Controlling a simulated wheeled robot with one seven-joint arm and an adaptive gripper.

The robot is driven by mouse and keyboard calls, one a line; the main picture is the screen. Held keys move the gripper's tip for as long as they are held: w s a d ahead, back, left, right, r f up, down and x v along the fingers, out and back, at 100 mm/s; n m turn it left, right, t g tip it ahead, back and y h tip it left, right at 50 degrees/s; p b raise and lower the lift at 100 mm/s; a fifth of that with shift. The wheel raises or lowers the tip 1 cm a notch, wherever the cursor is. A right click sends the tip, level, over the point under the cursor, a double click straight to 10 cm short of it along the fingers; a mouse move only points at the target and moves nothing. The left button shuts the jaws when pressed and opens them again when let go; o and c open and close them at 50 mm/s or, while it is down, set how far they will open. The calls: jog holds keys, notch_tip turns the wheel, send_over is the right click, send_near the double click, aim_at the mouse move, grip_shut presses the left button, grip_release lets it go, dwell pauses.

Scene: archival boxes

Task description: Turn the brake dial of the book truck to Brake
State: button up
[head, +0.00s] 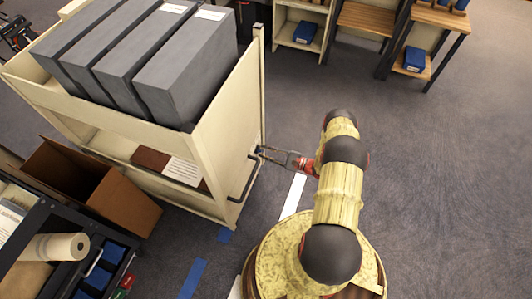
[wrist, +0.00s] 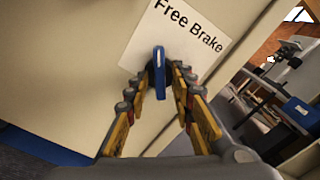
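The cream book truck (head: 228,128) stands left of my arm with large grey boxes on top. In the wrist view, its end panel (wrist: 75,65) carries a white label (wrist: 185,55) reading "Free Brake". The brake dial's blue handle (wrist: 159,75) stands nearly upright in the picture below the label, its upper end nearer the word Free. My gripper (wrist: 159,80) has its fingers on either side of the handle, apparently with gaps, so open around it. The dark hub behind is partly hidden. In the head view, my gripper (head: 262,153) is at the truck's end panel; the dial cannot be made out.
A dark push handle (head: 243,182) juts from the truck's end just below my gripper. An open cardboard box (head: 95,185) and a dark cart (head: 70,235) stand at the lower left. Wooden-topped desks (head: 367,18) are at the back. The right floor is clear.

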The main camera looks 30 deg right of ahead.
grip_shut()
jog(key=shift+m, duration=0.4)
jog(key=m, duration=1.3)
jog(key=shift+d, duration=0.1)
dwell(0.7)
jog(key=shift+o, duration=0.9)
grip_release()
jog(key=shift+w, duration=0.1)
